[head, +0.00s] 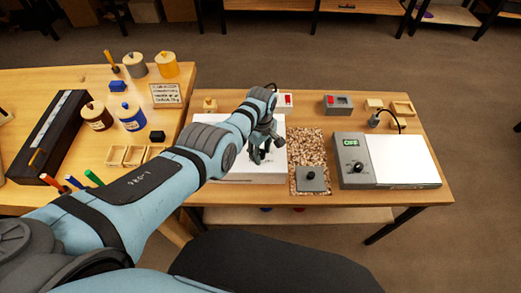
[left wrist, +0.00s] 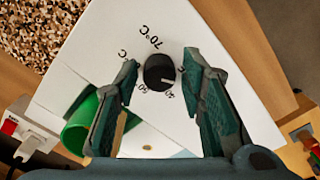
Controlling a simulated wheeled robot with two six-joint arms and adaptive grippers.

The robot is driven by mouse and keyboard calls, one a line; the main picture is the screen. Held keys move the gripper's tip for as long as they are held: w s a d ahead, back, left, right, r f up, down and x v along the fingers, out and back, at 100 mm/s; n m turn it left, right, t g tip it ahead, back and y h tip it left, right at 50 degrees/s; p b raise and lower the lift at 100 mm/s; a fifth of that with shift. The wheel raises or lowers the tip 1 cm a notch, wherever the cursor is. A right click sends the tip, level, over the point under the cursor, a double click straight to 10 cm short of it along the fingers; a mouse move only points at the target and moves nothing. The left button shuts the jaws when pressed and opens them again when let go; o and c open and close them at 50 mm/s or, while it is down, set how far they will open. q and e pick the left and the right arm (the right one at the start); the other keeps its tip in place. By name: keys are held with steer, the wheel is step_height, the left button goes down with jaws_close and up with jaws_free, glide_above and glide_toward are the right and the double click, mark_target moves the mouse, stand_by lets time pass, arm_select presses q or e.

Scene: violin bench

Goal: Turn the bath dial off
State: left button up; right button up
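The bath is a white box (head: 212,172) on the bench, left of a speckled mat. Its dial, a round black knob (left wrist: 159,71) with a white pointer line, shows in the left wrist view on a white face marked 70°C and lower numbers. The pointer lies toward the lower right, near a number that looks like 40. My left gripper (head: 262,155) is over the box's right part and hides the dial in the head view. In the left wrist view its fingers (left wrist: 162,90) are open, one on each side of the knob, with gaps. My right gripper is not in view.
Right of the mat (head: 307,150) stands a grey unit (head: 353,174) with a green display, apparently reading OFF, its own black knob and a white plate (head: 402,158). A small grey block with a knob (head: 311,178) sits on the mat. A green cylinder (left wrist: 80,130) is near the left finger.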

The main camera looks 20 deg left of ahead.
mark_target(261, 152)
arm_select(q)
steer(key=shift+r, duration=0.1)
step_height(261, 152, up, 12)
stand_by(0.5)
